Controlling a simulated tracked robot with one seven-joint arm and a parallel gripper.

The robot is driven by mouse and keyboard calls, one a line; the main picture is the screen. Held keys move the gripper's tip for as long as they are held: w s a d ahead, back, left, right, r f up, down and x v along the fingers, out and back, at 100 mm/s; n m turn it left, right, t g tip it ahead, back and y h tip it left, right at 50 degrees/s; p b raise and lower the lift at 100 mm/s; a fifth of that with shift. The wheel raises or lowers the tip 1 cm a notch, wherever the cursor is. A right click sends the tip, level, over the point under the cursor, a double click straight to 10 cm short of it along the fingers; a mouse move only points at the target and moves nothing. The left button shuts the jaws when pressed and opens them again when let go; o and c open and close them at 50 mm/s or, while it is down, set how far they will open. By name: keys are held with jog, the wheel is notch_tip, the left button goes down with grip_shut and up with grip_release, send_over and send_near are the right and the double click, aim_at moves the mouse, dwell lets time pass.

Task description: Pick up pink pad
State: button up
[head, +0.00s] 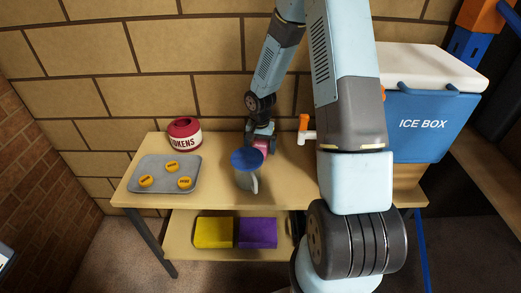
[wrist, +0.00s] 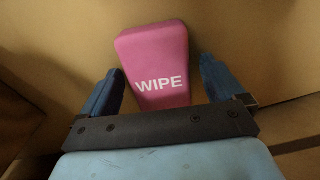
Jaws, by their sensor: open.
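The pink pad (wrist: 158,58) is a block with "WIPE" in white letters. In the wrist view it stands out between the two blue fingers of my gripper (wrist: 162,82), which are apart on either side of it. Narrow gaps show beside the pad, and I cannot tell whether either finger touches it. In the head view my gripper (head: 260,134) is low over the table's back part, and a small piece of the pad (head: 261,146) shows below it. The rest of the pad is hidden by the gripper and the blue-topped mug.
A grey mug with a blue top (head: 246,161) stands just in front of my gripper. An orange and white item (head: 305,131) is to the right. A grey tray (head: 153,170) with yellow discs and a red-and-white token pot (head: 185,134) are left. Yellow (head: 213,233) and purple (head: 257,233) blocks lie below.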

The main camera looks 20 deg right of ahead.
aim_at(260, 145)
jog(key=c, duration=1)
jog(key=shift+c, duration=0.2)
notch_tip(260, 145, up, 18)
dwell(0.4)
jog(key=o, duration=0.5)
jog(key=shift+c, duration=0.2)
jog(key=c, duration=0.4)
jog(key=shift+o, duration=0.2)
jog(key=shift+w, duration=0.1)
